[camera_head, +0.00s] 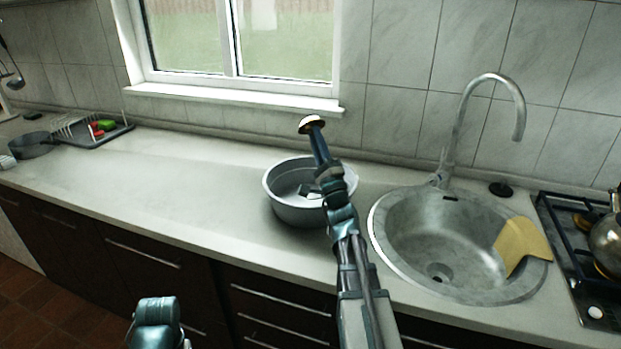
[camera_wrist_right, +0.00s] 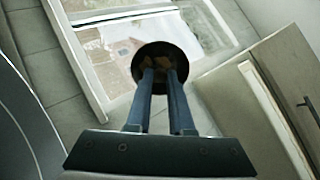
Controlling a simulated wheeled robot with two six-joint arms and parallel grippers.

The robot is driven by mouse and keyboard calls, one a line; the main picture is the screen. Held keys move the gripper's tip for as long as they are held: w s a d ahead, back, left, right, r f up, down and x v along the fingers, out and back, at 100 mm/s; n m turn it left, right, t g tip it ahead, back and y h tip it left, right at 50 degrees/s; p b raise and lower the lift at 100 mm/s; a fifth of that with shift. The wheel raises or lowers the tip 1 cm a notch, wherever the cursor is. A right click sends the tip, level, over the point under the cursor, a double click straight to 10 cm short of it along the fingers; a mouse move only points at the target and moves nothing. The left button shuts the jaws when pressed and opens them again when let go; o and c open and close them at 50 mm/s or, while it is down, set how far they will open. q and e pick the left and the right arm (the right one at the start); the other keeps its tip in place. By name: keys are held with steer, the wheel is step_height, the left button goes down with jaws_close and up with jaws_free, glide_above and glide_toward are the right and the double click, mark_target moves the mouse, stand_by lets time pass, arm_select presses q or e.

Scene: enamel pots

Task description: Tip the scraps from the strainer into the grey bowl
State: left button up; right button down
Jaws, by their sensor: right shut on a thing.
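The strainer (camera_head: 307,119) is a small dark round piece at the tip of my right gripper (camera_head: 316,135). The gripper is shut on it and holds it up above the grey bowl's back rim in the picture. In the right wrist view the strainer (camera_wrist_right: 161,49) is a dark disc between and beyond the blue fingertips (camera_wrist_right: 160,84). Brownish scraps (camera_wrist_right: 163,63) show in it, partly hidden by the fingers. The grey bowl (camera_head: 290,212) stands upright on the counter, partly covered by my right arm. My left arm shows at the bottom left; its gripper is out of view.
A round sink (camera_head: 405,250) with a tap (camera_head: 463,120) and a yellow cloth (camera_head: 522,243) lies right of the bowl. A stove with a kettle (camera_head: 607,243) is at the far right. A dish rack (camera_head: 82,130) and a pan (camera_head: 32,145) stand left. The counter between is clear.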

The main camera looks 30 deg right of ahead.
steer(key=shift+r+t, duration=0.3)
steer(key=shift+r, duration=0.35)
stand_by(0.6)
stand_by(0.9)
stand_by(1.4)
